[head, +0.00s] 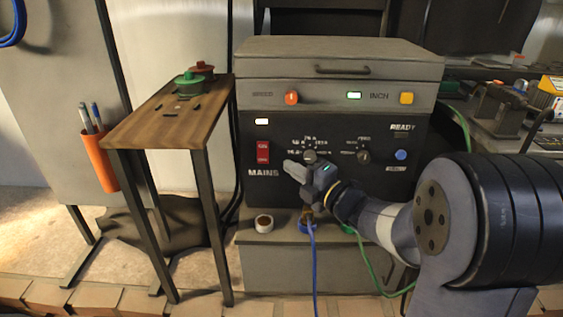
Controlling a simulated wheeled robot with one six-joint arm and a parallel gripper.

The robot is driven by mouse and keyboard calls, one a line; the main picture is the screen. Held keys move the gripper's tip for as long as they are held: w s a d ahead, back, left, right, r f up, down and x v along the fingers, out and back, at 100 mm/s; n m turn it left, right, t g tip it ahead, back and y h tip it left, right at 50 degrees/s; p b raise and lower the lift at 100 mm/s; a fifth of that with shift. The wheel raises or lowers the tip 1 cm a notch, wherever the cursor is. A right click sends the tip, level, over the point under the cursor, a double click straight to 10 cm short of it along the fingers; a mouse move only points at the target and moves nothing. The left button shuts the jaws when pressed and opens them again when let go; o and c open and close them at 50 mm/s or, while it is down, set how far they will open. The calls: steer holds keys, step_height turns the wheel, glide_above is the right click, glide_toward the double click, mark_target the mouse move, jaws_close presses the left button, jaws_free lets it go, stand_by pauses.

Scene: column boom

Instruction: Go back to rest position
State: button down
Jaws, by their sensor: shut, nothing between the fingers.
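My gripper (298,172) is shut and empty. It is at the end of my arm, which reaches in from the right side of the head view. The gripper is in front of the black control panel (218,160), just right of the red mains switch (263,152) and below the left rotary knob (309,156). I cannot tell whether its tips touch the panel. My wrist and forearm hide the lower right part of the panel.
A narrow wooden stand (150,117) with green (190,83) and red knobs on top is at the left. An orange pen holder (100,161) hangs beside it. A blue cable (314,270) and a green cable (372,270) run down below my gripper. A cluttered bench (510,140) is at the right.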

steer(key=shift+s+d, duration=0.35)
